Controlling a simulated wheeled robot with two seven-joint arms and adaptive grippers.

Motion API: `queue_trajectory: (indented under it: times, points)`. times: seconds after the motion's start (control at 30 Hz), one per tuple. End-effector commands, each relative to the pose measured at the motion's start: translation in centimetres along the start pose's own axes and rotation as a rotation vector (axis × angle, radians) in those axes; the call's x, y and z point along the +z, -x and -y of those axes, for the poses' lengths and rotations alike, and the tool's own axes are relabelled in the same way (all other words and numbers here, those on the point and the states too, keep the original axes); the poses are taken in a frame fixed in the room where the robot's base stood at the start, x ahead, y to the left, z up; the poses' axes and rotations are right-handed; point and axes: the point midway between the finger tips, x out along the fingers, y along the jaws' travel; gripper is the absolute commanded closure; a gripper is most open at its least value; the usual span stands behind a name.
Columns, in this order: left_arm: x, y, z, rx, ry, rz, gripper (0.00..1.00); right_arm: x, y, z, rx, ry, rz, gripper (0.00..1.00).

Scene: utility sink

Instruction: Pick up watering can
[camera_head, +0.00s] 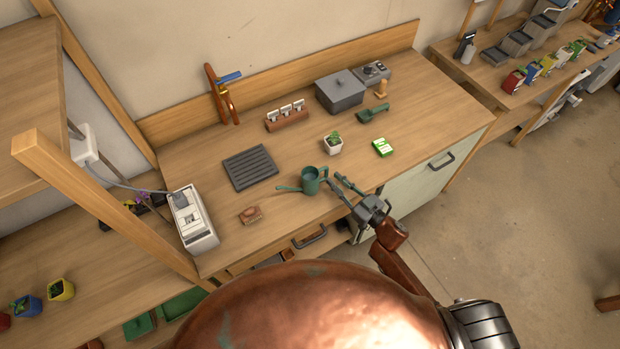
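The green watering can (311,183) stands upright on the wooden worktop, near its front edge. Its spout points left and its handle side faces right. My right gripper (335,179) comes in from the lower right, with its two fingers apart and their tips close to the can's handle side. I cannot tell whether the fingertips touch the handle or reach around it. My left gripper is not in view.
A white pot with a plant (333,144) and a green packet (382,148) stand behind the gripper. A dark ribbed tray (250,168) and a small brown block (251,215) lie to the left. A grey lidded box (340,92) stands farther back.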

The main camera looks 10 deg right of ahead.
Motion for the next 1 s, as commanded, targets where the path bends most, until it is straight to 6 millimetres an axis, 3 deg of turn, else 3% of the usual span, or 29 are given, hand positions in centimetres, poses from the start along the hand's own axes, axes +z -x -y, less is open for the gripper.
queue_trajectory:
  times: [0.17,0.4,0.6,0.9,1.0]
  points:
    - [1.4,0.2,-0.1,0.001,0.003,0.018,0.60,0.1,-2.6,0.2,0.000,0.001,-0.003,0.82]
    - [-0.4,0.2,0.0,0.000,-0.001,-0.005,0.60,0.2,-4.9,0.1,0.001,0.000,0.000,0.82]
    - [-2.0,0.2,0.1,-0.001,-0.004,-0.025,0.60,0.3,-5.0,0.1,0.001,0.000,0.000,0.82]
    - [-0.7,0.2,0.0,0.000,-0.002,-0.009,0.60,0.3,-5.0,0.1,0.001,0.000,0.000,1.00]
    - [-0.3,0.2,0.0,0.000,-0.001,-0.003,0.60,0.3,-4.9,0.1,0.001,0.000,0.001,1.00]
